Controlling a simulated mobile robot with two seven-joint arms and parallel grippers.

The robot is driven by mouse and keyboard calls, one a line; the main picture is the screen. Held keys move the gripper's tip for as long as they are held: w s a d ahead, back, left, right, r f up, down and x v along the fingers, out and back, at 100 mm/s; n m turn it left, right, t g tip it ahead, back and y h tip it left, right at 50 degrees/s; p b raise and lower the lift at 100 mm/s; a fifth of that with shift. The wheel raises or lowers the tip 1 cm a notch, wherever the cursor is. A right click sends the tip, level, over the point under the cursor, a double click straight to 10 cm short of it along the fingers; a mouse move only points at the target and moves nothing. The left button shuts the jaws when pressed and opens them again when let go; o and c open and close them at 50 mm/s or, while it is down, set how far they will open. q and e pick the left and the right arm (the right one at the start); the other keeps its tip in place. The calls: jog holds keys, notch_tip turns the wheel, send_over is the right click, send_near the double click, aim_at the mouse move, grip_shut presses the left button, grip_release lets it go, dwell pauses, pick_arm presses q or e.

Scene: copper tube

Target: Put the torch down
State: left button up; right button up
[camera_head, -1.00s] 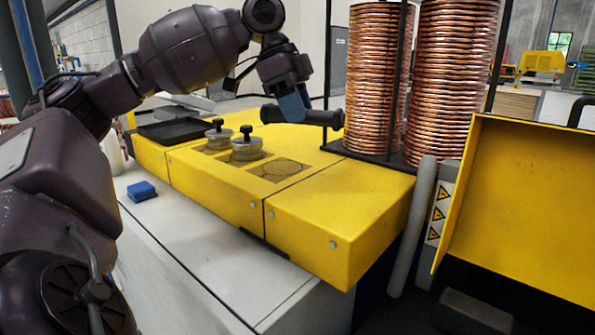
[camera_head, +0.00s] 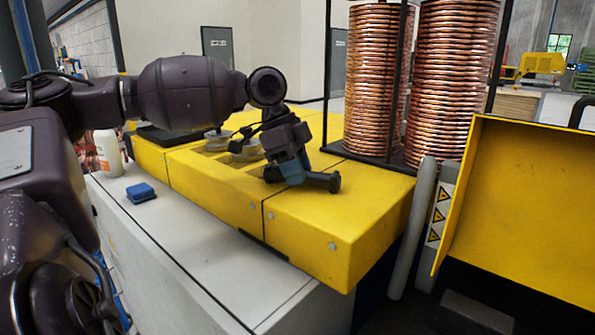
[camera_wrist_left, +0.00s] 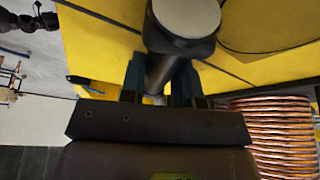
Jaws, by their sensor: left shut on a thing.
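The torch (camera_head: 325,182) is a dark cylinder with a wider head, lying roughly level and pointing right in the head view. My left gripper (camera_head: 292,172) is shut on it, low over the front part of the yellow machine top (camera_head: 350,215). I cannot tell whether the torch touches that surface. In the left wrist view the torch (camera_wrist_left: 183,25) shows its pale round end, with its shaft between the fingers of my left gripper (camera_wrist_left: 158,82). My right gripper is not in view.
Tall stacks of copper tube coils (camera_head: 372,85) stand in a black rack just behind and right of the torch.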

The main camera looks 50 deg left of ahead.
pick_arm(q)
jog(key=o, duration=1)
jog(key=shift+o, duration=0.2)
jog(key=p+v, duration=0.4)
jog(key=v, duration=0.8)
